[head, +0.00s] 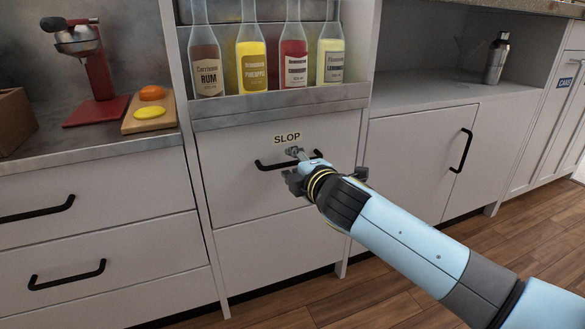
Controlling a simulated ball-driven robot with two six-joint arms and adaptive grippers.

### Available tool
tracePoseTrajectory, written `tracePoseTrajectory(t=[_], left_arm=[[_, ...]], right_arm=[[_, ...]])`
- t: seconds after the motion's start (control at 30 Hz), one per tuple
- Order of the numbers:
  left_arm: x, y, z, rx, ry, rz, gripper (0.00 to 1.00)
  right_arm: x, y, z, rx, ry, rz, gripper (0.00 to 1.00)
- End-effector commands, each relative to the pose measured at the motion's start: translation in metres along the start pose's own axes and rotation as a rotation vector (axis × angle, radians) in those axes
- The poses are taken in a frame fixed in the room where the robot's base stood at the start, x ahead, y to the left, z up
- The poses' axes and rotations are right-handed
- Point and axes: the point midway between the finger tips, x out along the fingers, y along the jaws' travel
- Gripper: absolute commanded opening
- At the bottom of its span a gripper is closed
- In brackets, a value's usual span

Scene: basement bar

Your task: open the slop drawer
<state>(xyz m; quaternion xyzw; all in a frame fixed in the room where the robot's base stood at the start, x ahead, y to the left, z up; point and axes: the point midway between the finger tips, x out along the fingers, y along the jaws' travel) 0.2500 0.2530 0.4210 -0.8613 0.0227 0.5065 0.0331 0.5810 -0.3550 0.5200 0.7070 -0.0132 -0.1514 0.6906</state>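The slop drawer (250,190) is a pale panel below the bottle rack, with a "SLOP" label (287,139) near its top. Its front looks flush with the cabinet, so it appears closed. Its black bar handle (268,166) runs across just below the label. My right gripper (306,164) is at the handle and covers part of its middle and right. A small metal piece (294,151) shows between the gripper and the label; I cannot tell what it belongs to. The fingertips are partly hidden by the gripper body, so their grip on the handle is unclear. My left gripper is out of view.
Several bottles stand in the metal rack (280,103) above the drawer. Left is a counter with a red juicer (98,80) and a cutting board (136,124) with fruit. Right is a cupboard with a black handle (462,150) and a shaker (496,58). The wood floor (370,300) in front is clear.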

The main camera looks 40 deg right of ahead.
Motion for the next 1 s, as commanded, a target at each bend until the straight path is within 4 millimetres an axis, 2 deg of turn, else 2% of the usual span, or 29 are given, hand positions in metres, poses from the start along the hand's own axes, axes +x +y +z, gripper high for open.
tracePoseTrajectory(t=[0.37,0.6,0.63,1.0], left_arm=[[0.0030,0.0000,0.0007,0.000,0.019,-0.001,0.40],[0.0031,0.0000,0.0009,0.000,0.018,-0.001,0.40],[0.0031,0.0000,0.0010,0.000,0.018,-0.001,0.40],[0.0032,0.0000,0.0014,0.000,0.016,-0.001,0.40]], right_arm=[[0.0059,0.0005,0.0001,-0.001,0.000,0.000,0.33],[0.0057,0.0003,0.0000,0.000,0.000,0.000,0.02],[0.0056,0.0003,0.0000,0.000,0.000,0.000,0.00],[0.0055,-0.0001,0.0000,0.000,0.000,-0.001,0.00]])
